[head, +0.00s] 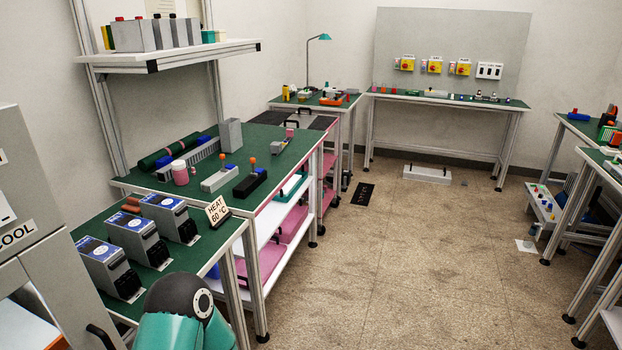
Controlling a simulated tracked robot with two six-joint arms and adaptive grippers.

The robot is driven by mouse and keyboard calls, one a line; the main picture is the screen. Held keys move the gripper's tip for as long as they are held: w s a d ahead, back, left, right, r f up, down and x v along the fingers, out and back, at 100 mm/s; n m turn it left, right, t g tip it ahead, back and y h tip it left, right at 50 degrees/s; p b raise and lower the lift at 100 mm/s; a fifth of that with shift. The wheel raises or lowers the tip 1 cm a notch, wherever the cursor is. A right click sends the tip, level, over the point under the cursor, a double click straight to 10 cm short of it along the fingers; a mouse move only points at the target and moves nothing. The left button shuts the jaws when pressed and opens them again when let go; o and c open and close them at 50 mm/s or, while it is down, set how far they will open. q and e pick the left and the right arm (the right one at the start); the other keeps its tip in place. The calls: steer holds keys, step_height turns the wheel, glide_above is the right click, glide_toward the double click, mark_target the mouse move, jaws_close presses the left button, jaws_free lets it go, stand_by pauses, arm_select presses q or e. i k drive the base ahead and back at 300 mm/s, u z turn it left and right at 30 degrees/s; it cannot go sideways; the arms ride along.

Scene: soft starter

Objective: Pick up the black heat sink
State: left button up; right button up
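A low black block (250,184) with an orange knob on top lies near the right edge of the green-topped bench (270,146) at the left. It is the closest match to the black heat sink, but fins cannot be made out at this size. A similar light grey block (218,180) with a blue part and an orange knob lies just left of it. A long grey ribbed piece (190,159) lies further left on the same bench. A teal and black part of my own arm shows at the bottom. Neither gripper is in view.
Several grey-black units with blue labels (106,268) stand on the nearer bench, beside a "HEAT 60 °C" sign (217,209). A pink-white jar (180,172) and an upright grey box (230,135) are on the green bench. The floor (420,260) to the right is mostly clear.

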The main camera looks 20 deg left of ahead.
mark_target(254, 180)
steer(key=z, duration=0.4)
steer(key=i, duration=3.9)
steer(key=u, duration=1.55)
steer(key=i, duration=0.15)
steer(key=u, duration=1.6)
steer(key=k, duration=0.2)
steer(key=u, duration=0.2)
